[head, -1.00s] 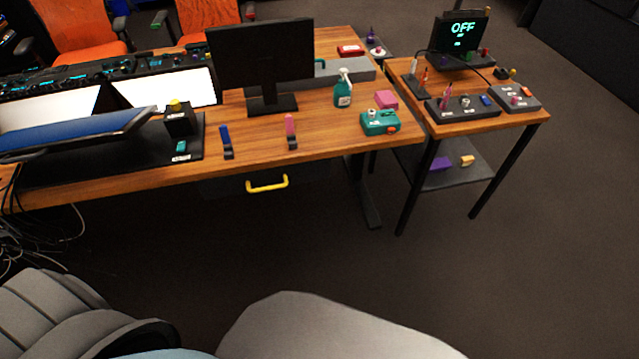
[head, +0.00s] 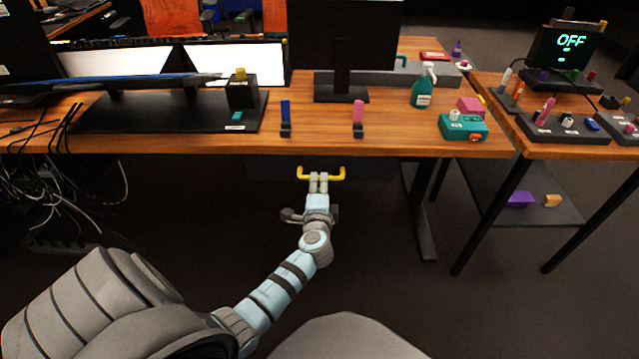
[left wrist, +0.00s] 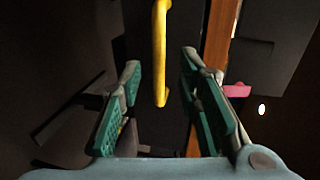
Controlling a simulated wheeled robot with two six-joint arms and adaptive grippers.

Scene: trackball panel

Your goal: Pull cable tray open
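The yellow U-shaped handle (head: 337,178) is on the front of the dark cable tray (head: 375,170) under the desk's front edge. My left gripper (head: 319,179) reaches up from below to the middle of the handle in the head view. In the left wrist view the gripper (left wrist: 160,68) is open, with green pads spread apart. The handle (left wrist: 160,45) shows in the gap between the fingers, apart from both pads. The tray is mostly hidden under the desk. My right gripper is in no frame.
The wooden desk (head: 200,145) overhangs the tray. On it are blue (head: 286,115) and pink (head: 358,115) upright pieces, a monitor (head: 345,35), a spray bottle (head: 423,90) and a teal box (head: 463,127). Cables (head: 60,190) hang at the left. The floor in front is clear.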

